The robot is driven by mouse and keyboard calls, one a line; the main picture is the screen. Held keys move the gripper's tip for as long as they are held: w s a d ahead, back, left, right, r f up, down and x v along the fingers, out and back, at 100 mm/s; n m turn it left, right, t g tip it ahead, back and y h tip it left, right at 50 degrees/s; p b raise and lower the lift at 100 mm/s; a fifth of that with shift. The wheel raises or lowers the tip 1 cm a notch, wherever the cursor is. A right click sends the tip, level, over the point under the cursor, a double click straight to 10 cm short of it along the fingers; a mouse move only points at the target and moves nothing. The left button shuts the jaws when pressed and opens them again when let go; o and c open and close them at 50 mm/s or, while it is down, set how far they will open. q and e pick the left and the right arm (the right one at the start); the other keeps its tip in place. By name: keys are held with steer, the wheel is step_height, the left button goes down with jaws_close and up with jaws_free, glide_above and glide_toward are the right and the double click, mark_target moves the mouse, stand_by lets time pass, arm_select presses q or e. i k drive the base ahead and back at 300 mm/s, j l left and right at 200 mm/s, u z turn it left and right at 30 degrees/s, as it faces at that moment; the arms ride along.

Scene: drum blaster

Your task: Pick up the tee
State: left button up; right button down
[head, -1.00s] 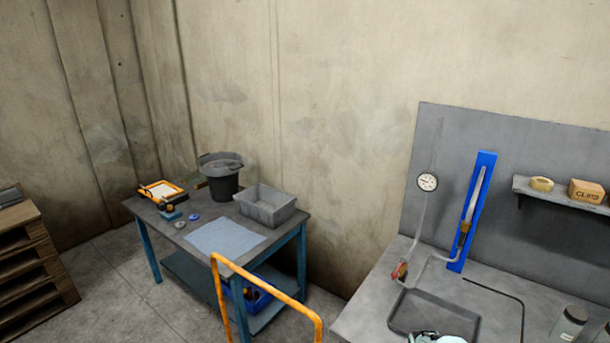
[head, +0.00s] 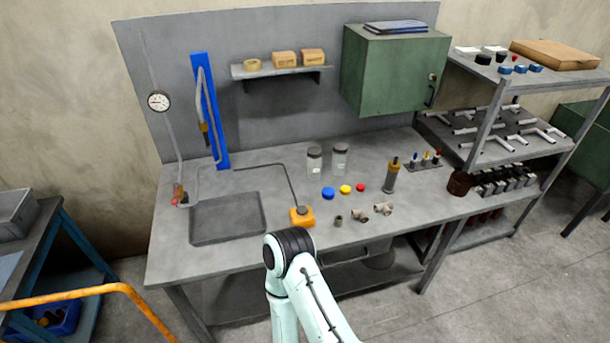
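Small grey-brown metal pipe fittings lie on the front of the grey workbench (head: 250,262). One tee-like fitting (head: 359,215) lies between a short upright cylindrical fitting (head: 338,220) and another branched fitting (head: 383,208). They are too small to tell for sure which is the tee. A pale mint arm link of mine with a black joint rises from the bottom centre, in front of the bench edge. Neither of my grippers shows in the head view.
An orange block (head: 302,217) with a black rod, a dark tray (head: 228,219), coloured caps (head: 345,189), jars (head: 315,160) and an upright cylinder (head: 390,176) stand on the bench. A shelving rack (head: 490,120) holds white branched pipes at right. An orange rail (head: 80,293) crosses lower left.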

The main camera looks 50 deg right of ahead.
mark_target(386, 207)
steer(key=z, duration=2.45)
steer(key=i+j+u, duration=0.1)
steer(key=u, duration=0.3)
steer(key=i+j+u, duration=0.15)
steer(key=j+u, duration=0.15)
steer(key=u, duration=0.15)
steer(key=i+j+u, duration=0.1)
steer(key=u, duration=0.3)
steer(key=k+z, duration=0.1)
steer(key=z, duration=1.4)
steer(key=i+l+u, duration=0.1)
steer(key=u, duration=0.25)
steer(key=i+l+u, duration=0.1)
steer(key=u, duration=0.25)
steer(key=l+u, duration=0.35)
